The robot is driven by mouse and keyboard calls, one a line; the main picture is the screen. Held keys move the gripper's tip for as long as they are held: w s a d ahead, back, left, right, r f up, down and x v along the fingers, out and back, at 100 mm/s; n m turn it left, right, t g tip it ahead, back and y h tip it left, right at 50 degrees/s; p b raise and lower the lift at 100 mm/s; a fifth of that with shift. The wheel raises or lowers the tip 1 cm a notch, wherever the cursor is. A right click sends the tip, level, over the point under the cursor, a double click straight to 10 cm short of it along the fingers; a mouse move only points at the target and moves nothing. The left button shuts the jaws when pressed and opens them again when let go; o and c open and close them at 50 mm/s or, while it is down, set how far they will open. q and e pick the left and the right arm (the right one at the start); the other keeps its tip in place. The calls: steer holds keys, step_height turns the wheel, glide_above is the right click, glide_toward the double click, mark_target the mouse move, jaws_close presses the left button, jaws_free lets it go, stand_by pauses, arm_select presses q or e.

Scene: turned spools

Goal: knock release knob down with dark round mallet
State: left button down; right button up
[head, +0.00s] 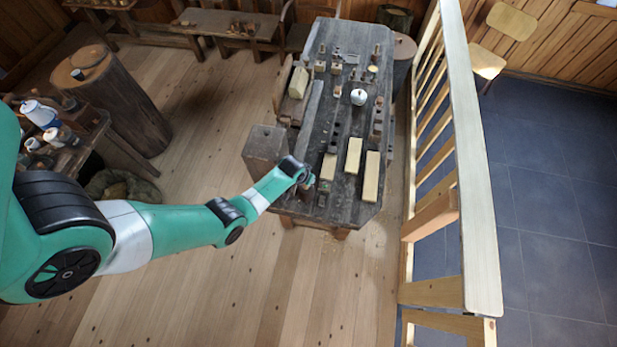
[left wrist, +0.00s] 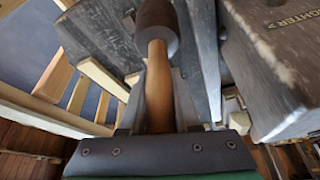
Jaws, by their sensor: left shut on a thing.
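My left gripper (head: 305,181) is over the near left part of the dark workbench (head: 343,207). In the left wrist view my left gripper (left wrist: 158,105) is shut on the pale wooden handle of the mallet (left wrist: 158,85), with a finger on each side. The mallet's dark round head points away from the gripper, at the top of that view. In the head view the mallet cannot be made out clearly. I cannot pick out the release knob for certain among the small bench fittings. My right gripper is in neither view.
A dark box (head: 265,145) stands at the bench's left side, and its lettered face (left wrist: 280,50) is close by in the left wrist view. Pale wooden blocks (head: 353,155) and a white round pot (head: 358,97) are on the bench. A wooden railing (head: 470,170) runs along the right.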

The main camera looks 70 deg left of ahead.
arm_select(q)
step_height(320, 180, down, 4)
steer(key=b, duration=0.3)
steer(key=shift+r+b, duration=0.2)
steer(key=shift+b, duration=0.1)
step_height(320, 180, up, 3)
steer(key=p, duration=0.3)
steer(key=shift+r, duration=0.1)
step_height(320, 180, down, 4)
steer(key=b, duration=0.4)
steer(key=shift+f, duration=0.2)
steer(key=shift+r, duration=0.1)
